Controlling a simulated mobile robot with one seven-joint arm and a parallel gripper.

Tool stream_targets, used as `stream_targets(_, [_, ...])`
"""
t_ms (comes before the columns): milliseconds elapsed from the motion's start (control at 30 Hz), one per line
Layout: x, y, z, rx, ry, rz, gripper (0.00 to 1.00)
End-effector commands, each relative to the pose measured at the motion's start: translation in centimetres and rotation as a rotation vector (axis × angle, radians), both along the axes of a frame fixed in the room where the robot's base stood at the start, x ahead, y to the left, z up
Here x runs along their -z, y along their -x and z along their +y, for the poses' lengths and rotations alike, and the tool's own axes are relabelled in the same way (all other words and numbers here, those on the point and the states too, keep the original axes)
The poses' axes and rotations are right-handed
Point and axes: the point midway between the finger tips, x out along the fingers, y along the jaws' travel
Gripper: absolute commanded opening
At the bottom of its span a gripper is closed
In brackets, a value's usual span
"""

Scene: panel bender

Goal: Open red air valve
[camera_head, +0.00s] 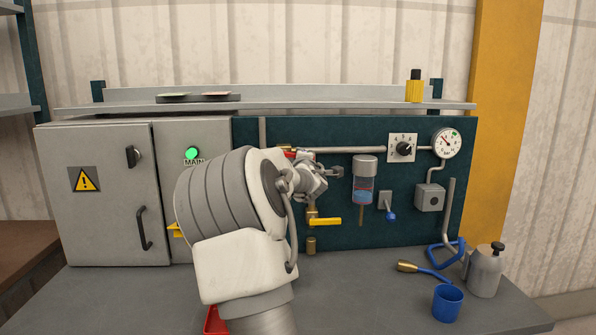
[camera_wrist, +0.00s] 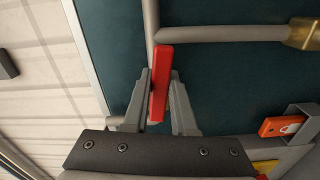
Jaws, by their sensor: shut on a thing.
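The red air valve's handle (camera_wrist: 160,80) is a flat red bar in the wrist view, set beside a grey pipe. My gripper (camera_wrist: 159,100) has one finger on each side of the bar and is shut on it. In the head view my gripper (camera_head: 312,172) is up against the dark green panel, and only a small bit of the red handle (camera_head: 290,154) shows behind my arm. The valve body is mostly hidden there.
A yellow-handled valve (camera_head: 325,221) sits just below my gripper. A filter bowl (camera_head: 364,180), a selector knob (camera_head: 403,148) and a pressure gauge (camera_head: 446,143) are to the right. A blue cup (camera_head: 447,303) and a grey can (camera_head: 485,272) stand on the bench.

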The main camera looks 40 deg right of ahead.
Motion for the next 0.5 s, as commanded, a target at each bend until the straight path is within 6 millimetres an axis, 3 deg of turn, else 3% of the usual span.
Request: stream_targets(500, [-0.7,0.03,-0.04,0.0,0.13,0.097,0.0])
